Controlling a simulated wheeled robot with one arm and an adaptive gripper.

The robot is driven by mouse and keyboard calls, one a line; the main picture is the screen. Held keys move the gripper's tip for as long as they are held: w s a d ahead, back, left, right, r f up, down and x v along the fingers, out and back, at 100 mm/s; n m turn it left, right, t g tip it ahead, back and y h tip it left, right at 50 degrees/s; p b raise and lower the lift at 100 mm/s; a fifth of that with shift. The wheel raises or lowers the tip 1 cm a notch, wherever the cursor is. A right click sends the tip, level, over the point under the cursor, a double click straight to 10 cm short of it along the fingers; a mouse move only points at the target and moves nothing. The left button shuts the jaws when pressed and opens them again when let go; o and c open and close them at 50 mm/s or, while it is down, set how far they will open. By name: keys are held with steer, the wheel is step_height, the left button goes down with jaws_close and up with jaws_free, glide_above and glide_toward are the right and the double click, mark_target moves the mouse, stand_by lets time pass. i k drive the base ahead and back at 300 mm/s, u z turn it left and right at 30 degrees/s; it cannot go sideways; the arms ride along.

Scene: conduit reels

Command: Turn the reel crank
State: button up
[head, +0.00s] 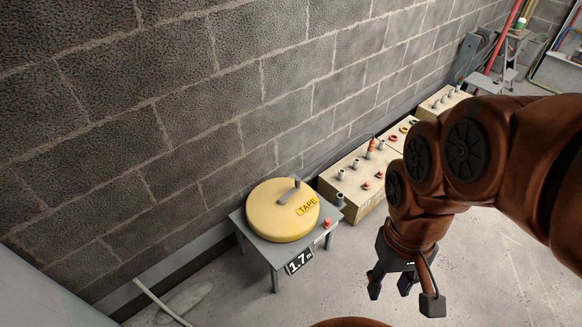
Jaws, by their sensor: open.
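A round yellow reel (270,213) with a "TAPE" label lies flat on a small grey table (261,256) against the block wall. Its grey crank (290,194) lies across the top, with a short upright knob at the end nearer the wall. My gripper (390,286) points down at the lower right of the table, open and empty, apart from the reel and crank.
A wooden box (357,186) with several grey and red fittings stands right of the table, partly behind my arm. More boxes (441,102) line the wall farther back. A red button (327,224) sits on the table edge. A pale pipe (160,302) lies at lower left.

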mark_target(282, 201)
steer(key=u, duration=0.55)
steer(key=i, duration=0.8)
steer(key=u, duration=0.7)
